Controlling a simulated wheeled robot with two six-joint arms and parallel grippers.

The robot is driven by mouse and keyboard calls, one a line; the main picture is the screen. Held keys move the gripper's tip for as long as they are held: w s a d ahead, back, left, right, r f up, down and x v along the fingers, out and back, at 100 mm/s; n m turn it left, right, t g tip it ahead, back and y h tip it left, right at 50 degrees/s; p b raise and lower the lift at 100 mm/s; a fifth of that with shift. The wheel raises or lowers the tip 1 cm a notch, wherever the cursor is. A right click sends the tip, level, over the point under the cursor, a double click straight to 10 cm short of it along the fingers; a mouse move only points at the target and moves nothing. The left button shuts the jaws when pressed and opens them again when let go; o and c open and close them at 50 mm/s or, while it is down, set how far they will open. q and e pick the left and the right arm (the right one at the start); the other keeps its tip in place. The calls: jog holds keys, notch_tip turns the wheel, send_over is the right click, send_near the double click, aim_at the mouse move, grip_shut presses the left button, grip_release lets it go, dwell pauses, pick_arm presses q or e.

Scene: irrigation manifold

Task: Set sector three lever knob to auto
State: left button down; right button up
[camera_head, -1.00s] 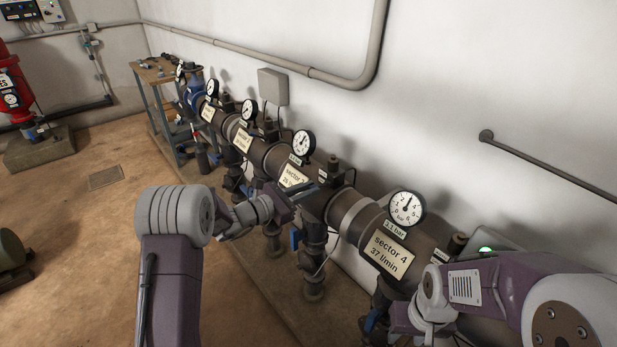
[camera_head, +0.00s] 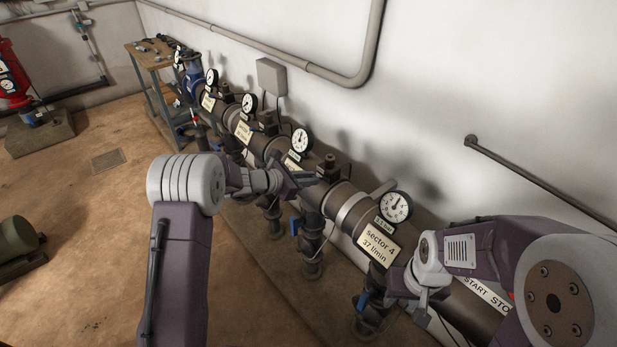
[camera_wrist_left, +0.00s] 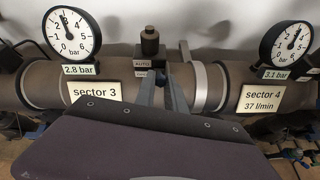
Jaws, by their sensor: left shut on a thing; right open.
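The sector 3 label (camera_wrist_left: 95,92) and its gauge (camera_wrist_left: 74,32) are on the brown pipe in the left wrist view. A dark valve head (camera_wrist_left: 150,45) stands on the pipe to their right, with an AUTO label (camera_wrist_left: 142,64) below it and a second label, partly covered, under that. My left gripper (camera_wrist_left: 163,82) is in front of these labels and shut on the small sector three lever knob, which its fingers mostly hide. In the head view, my left gripper (camera_head: 312,179) is at the pipe beside the valve head (camera_head: 330,164). My right gripper (camera_head: 412,300) is low near sector 4, its fingertips unclear.
The sector 4 label (camera_head: 378,245) and gauge (camera_head: 396,207) are to the right on the pipe. A blue-handled valve (camera_head: 296,226) hangs below the pipe. A START/STOP label (camera_head: 487,292) is partly behind my right arm. The floor (camera_head: 115,235) at left is open.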

pick_arm(q)
jog(key=c, duration=1.4)
grip_release()
jog(key=v, duration=0.9)
